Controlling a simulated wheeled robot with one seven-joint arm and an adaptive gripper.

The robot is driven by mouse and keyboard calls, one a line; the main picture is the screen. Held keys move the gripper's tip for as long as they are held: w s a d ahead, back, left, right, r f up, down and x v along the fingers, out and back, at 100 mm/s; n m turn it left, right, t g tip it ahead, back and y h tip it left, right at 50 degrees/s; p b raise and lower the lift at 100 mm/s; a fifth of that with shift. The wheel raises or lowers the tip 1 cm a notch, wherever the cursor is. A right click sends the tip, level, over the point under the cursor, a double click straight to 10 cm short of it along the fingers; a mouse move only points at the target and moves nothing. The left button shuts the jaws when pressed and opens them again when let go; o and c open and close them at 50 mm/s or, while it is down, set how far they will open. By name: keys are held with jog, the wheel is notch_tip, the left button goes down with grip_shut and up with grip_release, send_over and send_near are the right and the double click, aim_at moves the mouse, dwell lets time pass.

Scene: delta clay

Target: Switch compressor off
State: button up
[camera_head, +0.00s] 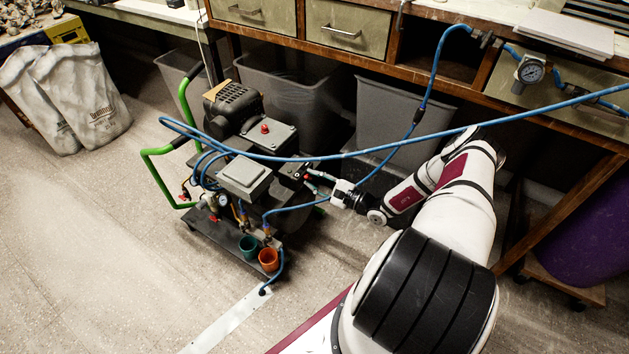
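The compressor (242,172) stands on the floor left of centre, on a dark wheeled frame with green handles. A grey box on its top carries a red knob (265,128). A small dark box (293,170) sits on its right side, with a small red part by its right edge. My gripper (309,179) reaches in from the right, its tips close to this dark box. Its two fingers look spread with a gap between them, and I see nothing held. I cannot tell whether the fingertips touch the box or the red part.
Grey bins (400,125) stand behind, under the wooden bench (440,85). Small green and orange cups (268,260) sit at the compressor's front.

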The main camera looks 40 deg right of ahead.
jog(key=v, duration=1.2)
dwell(0.3)
